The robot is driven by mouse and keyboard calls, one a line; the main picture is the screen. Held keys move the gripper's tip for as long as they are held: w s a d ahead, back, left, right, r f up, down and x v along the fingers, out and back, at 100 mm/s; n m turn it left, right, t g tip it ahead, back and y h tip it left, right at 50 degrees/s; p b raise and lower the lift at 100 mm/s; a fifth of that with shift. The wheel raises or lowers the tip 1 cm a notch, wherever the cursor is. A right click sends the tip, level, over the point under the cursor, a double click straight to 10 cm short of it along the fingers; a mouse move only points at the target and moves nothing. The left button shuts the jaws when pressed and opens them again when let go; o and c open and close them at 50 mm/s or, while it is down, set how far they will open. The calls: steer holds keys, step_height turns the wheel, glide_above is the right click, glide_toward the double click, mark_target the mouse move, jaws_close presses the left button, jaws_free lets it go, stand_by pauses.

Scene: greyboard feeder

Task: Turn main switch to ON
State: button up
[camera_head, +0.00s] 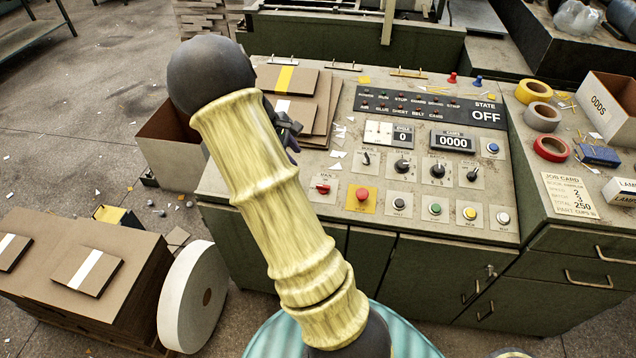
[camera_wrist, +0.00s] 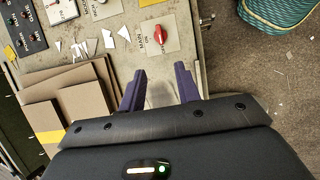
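The main switch is a small red knob (camera_head: 322,188) on a pale plate at the lower left of the control panel (camera_head: 395,185). In the wrist view the red knob (camera_wrist: 150,29) lies beyond the fingertips, beside a label reading MAIN. My gripper (camera_wrist: 160,69) is open, its two purple fingers apart with nothing between them. The knob is ahead of the fingers and apart from them. In the head view my own arm hides most of the gripper, near the panel's left edge. The state display (camera_head: 486,117) reads OFF.
Brown boards (camera_head: 305,95) lie on the panel's left, beside scattered white paper scraps. A red mushroom button (camera_head: 363,195) on a yellow plate sits just right of the switch. Several knobs and buttons fill the panel. Tape rolls (camera_head: 551,148) and an ODDS box (camera_head: 608,108) stand at right.

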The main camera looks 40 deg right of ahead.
mark_target(320, 185)
steer(key=p+x, duration=0.1)
steer(key=x, duration=1.5)
steer(key=shift+d+f, duration=0.1)
steer(key=shift+f, duration=0.1)
steer(key=shift+c, duration=0.2)
jaws_close()
